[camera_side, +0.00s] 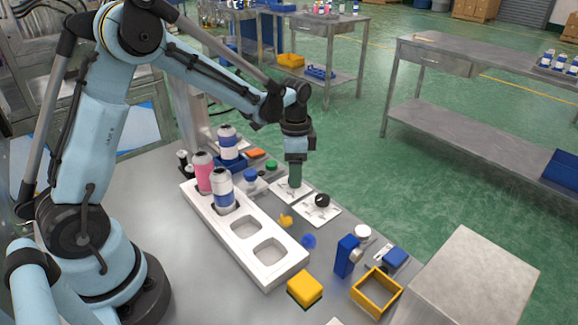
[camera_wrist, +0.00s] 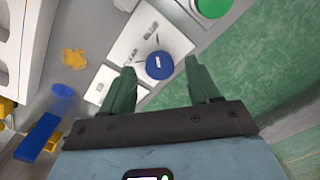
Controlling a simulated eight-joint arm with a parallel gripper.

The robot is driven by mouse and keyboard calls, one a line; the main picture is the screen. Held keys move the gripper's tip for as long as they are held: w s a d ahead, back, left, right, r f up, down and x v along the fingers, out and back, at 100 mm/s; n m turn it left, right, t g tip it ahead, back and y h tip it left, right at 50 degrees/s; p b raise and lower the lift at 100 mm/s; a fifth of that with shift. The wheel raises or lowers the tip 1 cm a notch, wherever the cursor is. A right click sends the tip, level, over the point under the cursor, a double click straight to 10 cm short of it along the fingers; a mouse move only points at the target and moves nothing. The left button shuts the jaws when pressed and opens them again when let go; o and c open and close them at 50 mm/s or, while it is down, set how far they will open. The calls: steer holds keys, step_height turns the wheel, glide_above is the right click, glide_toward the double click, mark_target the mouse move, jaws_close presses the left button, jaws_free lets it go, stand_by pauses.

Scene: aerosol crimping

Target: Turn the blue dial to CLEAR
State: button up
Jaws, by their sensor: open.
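The blue dial (camera_wrist: 160,67) is a round knob with a short white mark, set on a white plate (camera_wrist: 126,44) with dark lines and small labels too blurred to read. In the wrist view it lies between the two green fingertips of my gripper (camera_wrist: 161,64), which are apart with a gap on each side. In the side view my gripper (camera_side: 294,184) points straight down over the white plate (camera_side: 282,196) and hides the dial. I cannot tell how far above the dial the fingertips are, or which label the mark faces. My gripper holds nothing.
A black knob (camera_side: 322,200) stands on a neighbouring white plate. A green button (camera_side: 271,165) lies behind. A white rack (camera_side: 262,262) with several cans is to the left. A blue block (camera_side: 346,256), yellow block (camera_side: 305,289) and yellow frame (camera_side: 377,292) are nearer the front.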

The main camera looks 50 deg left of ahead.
steer(key=shift+f, duration=0.5)
steer(key=c, duration=1)
steer(key=shift+c, duration=0.2)
